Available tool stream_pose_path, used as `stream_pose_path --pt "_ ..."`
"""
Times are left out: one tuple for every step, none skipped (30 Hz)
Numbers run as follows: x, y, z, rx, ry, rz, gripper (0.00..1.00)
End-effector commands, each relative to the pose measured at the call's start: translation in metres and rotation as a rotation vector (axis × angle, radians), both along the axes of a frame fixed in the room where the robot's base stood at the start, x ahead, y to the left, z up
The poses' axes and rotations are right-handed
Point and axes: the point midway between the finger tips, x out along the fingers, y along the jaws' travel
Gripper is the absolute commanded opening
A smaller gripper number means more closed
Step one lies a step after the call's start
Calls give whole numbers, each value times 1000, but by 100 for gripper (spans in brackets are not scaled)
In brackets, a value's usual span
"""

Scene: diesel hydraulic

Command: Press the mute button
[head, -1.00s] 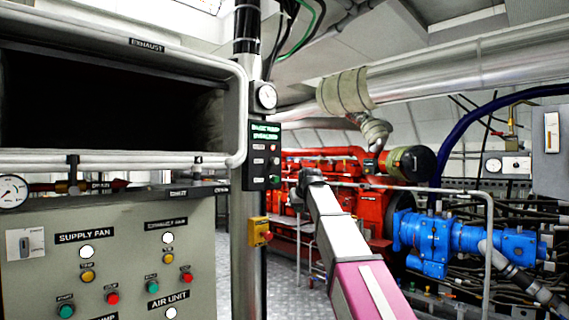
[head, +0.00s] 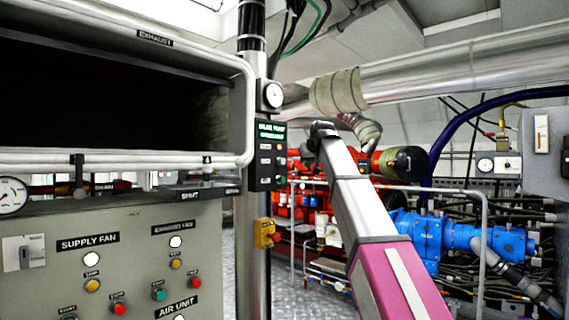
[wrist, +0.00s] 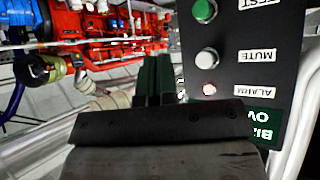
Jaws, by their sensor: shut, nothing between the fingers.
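The mute button (wrist: 206,60) is a pale round button beside the MUTE label (wrist: 257,55) on a black panel, which shows upside down in the wrist view. In the head view the panel (head: 257,178) hangs on a post, left of my arm. My gripper (wrist: 153,62) shows as two dark green fingers, shut and empty, to the left of the button in the wrist view. They look apart from the panel. The gripper's tips cannot be made out in the head view.
A yellow box (head: 264,234) is on the post below the panel. A grey control cabinet (head: 130,262) stands left, a red engine (head: 300,200) and blue pump (head: 450,238) behind and right. A metal handrail (head: 484,230) stands right of my arm.

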Motion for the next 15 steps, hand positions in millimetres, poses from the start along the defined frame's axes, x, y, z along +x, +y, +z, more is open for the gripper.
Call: stream_pose_path --pt "0 0 0 0 0 0 0" --pt "1 0 0 0 0 0 0" --pt "1 1 0 0 0 0 0" --pt "2 2 0 0 0 0 0" --pt "2 3 0 0 0 0 0" --pt "3 4 0 0 0 0 0" --pt "5 5 0 0 0 0 0" --pt "6 7 0 0 1 0 0" --pt "8 9 0 0 1 -1 0" --pt "10 11 1 0 1 -1 0" --pt "11 13 1 0 1 0 0" --pt "14 16 1 0 1 0 0" --pt "16 19 1 0 1 0 0" --pt "18 21 1 0 1 0 0" --pt "21 25 1 -1 1 1 0"
